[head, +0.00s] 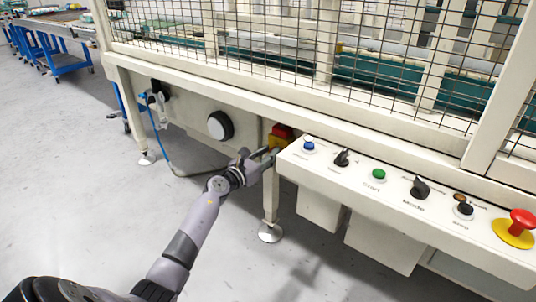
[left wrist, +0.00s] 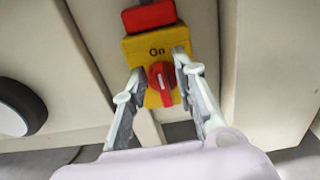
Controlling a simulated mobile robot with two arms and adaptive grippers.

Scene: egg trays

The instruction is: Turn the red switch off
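The red switch (left wrist: 161,84) is a rotary knob on a yellow box (left wrist: 154,44) with the word "On" above it. Its white mark runs nearly upright, tilted slightly. A red block (left wrist: 150,16) sits above the box. In the head view the red block (head: 283,131) and yellow box (head: 275,142) are beneath the machine frame, left of the control panel. My left gripper (left wrist: 161,68) is open, with one finger on each side of the knob; I cannot tell whether they touch it. In the head view my left gripper (head: 268,154) reaches the box from the left. My right gripper is out of view.
The control panel (head: 400,207) with several buttons and knobs juts out just right of my gripper. A red emergency button (head: 522,217) is at its right end. A round black-and-white dial (head: 220,125) is left of the switch. A machine leg (head: 270,195) stands below; floor at left is clear.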

